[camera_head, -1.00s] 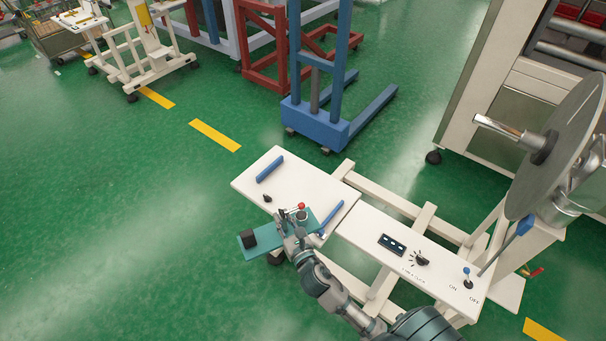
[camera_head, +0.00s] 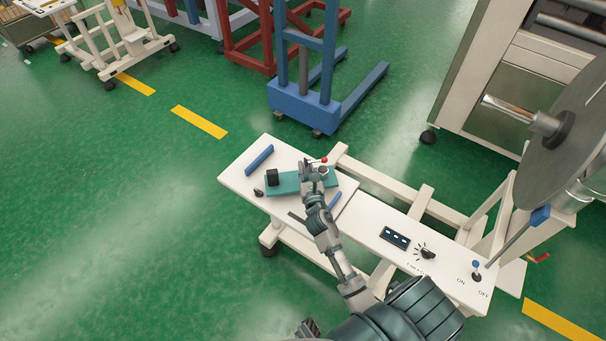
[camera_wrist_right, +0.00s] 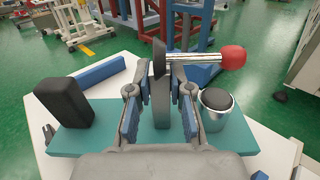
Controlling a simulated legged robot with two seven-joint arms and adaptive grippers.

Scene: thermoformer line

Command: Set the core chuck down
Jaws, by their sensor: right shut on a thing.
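The core chuck (camera_head: 288,183) is a teal plate with a black block at its left end, a metal cylinder at its right and a red-knobbed lever. In the right wrist view the teal plate (camera_wrist_right: 75,141) lies level across the picture. My right gripper (camera_head: 315,173) is shut on the chuck's grey upright; its fingers (camera_wrist_right: 160,105) flank it in the wrist view. The chuck is over the white tabletop (camera_head: 240,174); I cannot tell whether it touches. A dark part at the bottom edge may be my left gripper (camera_head: 309,328); its jaws cannot be made out.
A blue bar (camera_head: 260,157) lies at the tabletop's far left, another blue bar (camera_head: 334,202) at its right. A black knob (camera_head: 258,193) sits near the left edge. The control panel (camera_head: 396,239) and a large grey disc (camera_head: 570,140) stand to the right.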

